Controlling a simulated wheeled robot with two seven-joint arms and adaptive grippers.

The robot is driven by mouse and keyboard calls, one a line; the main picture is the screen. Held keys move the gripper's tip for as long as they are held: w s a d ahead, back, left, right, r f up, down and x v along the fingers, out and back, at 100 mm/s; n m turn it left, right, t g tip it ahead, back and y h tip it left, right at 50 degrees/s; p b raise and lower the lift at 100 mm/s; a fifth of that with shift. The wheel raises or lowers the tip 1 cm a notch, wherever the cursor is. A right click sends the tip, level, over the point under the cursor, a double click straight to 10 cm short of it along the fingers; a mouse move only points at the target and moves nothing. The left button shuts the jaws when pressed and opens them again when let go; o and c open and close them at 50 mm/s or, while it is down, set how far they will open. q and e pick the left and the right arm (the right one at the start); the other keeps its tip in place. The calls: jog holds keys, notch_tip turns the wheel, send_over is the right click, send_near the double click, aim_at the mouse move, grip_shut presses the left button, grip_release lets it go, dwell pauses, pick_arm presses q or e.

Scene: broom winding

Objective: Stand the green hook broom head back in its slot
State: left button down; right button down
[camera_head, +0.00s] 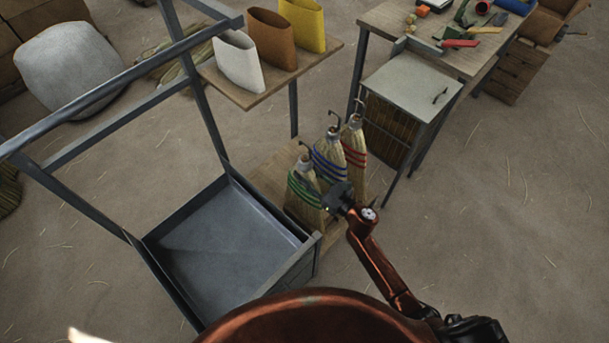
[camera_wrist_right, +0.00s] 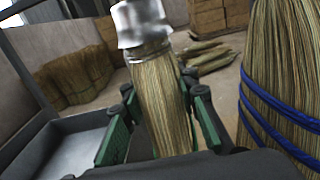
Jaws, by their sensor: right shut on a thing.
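The green hook broom head (camera_head: 303,187), straw with green bands and a hook on top, stands roughly upright at the front of the low wooden board, beside the grey tray. My right gripper (camera_head: 333,200) reaches it from the right and is shut on it. In the right wrist view my right gripper (camera_wrist_right: 160,95) has its fingers on both sides of the straw of the green broom head (camera_wrist_right: 158,110), below a silver cap. Its lower end is hidden, and I cannot tell whether it sits in a slot. My left gripper is not in view.
The blue-banded broom head (camera_head: 328,158) stands close behind, and the red-banded one (camera_head: 355,155) beyond it. A grey metal tray (camera_head: 225,235) with an upright frame lies to the left. A raised shelf (camera_head: 270,85) holds white, brown and yellow sleeves. Open floor lies right.

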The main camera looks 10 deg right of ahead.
jog(key=shift+f, duration=0.75)
jog(key=c, duration=1.5)
grip_release()
jog(key=v, duration=1.2)
jog(key=shift+p, duration=0.3)
